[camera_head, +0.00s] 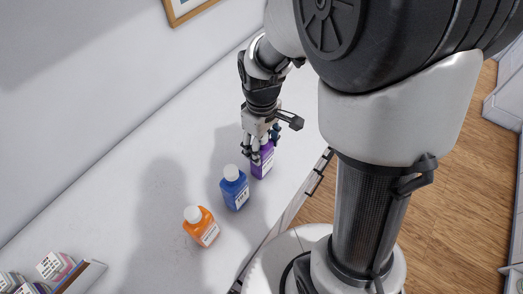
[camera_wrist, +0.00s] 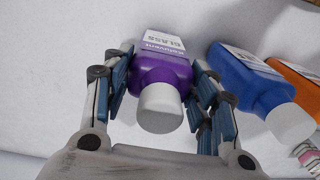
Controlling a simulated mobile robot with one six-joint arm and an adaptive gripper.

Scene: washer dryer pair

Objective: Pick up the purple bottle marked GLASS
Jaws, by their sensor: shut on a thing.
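The purple bottle (camera_head: 262,163) stands on the white counter in the head view, under my gripper (camera_head: 261,150). In the wrist view the purple bottle (camera_wrist: 160,72) has a white cap toward the camera and a white label that reads GLASS. My gripper (camera_wrist: 161,88) has one blue-padded finger on each side of the bottle and is shut on it. I cannot tell whether the bottle's base touches the counter.
A blue bottle (camera_head: 235,188) stands close beside the purple one, and an orange bottle (camera_head: 201,226) is farther left. A tray (camera_head: 83,278) with several small boxes is at the lower left. The counter (camera_head: 120,190) is otherwise clear toward the wall.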

